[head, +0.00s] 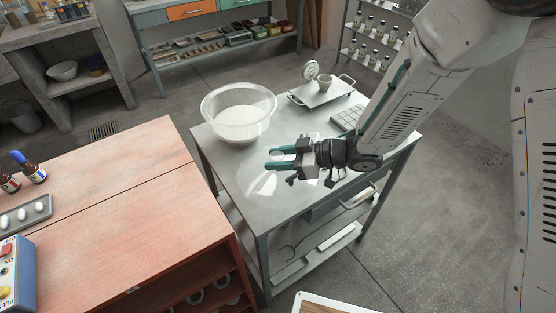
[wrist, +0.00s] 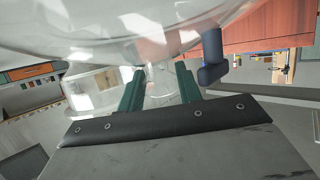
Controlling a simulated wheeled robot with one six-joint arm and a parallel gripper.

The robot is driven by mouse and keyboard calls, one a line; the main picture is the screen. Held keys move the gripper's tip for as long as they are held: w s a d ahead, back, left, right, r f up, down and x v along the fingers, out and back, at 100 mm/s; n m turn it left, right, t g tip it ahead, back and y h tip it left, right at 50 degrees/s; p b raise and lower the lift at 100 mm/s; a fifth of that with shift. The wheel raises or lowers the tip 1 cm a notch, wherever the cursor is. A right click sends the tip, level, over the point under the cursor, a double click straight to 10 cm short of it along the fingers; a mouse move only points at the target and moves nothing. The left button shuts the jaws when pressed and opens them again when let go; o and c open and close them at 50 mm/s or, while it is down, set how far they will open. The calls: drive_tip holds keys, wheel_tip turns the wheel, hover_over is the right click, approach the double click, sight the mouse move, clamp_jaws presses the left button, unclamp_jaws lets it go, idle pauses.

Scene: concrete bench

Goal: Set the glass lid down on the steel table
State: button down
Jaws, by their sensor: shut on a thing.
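The clear glass lid (head: 262,187) is at the front left part of the steel table (head: 221,155) in the head view. In the wrist view the lid (wrist: 110,40) spans the top, with its glass knob between the fingers. My gripper (head: 271,158) is shut on that knob, and its green fingers (wrist: 160,85) stand on either side of it. The tabletop shows through the lid. I cannot tell whether the rim touches the table or hangs just above it.
A large glass bowl (head: 238,112) with white contents stands close behind the lid. A scale (head: 321,92) with a small cup and a keypad-like grey tray (head: 346,117) are at the table's back right. A red wooden bench (head: 110,215) is to the left.

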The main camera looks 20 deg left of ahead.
drive_tip(key=shift+f, duration=0.5)
drive_tip(key=shift+f, duration=0.1)
drive_tip(key=c, duration=0.9)
unclamp_jaws()
drive_tip(key=shift+c, duration=0.2)
drive_tip(key=s+v, duration=0.1)
drive_tip(key=v, duration=1.1)
drive_tip(key=shift+w, duration=0.4)
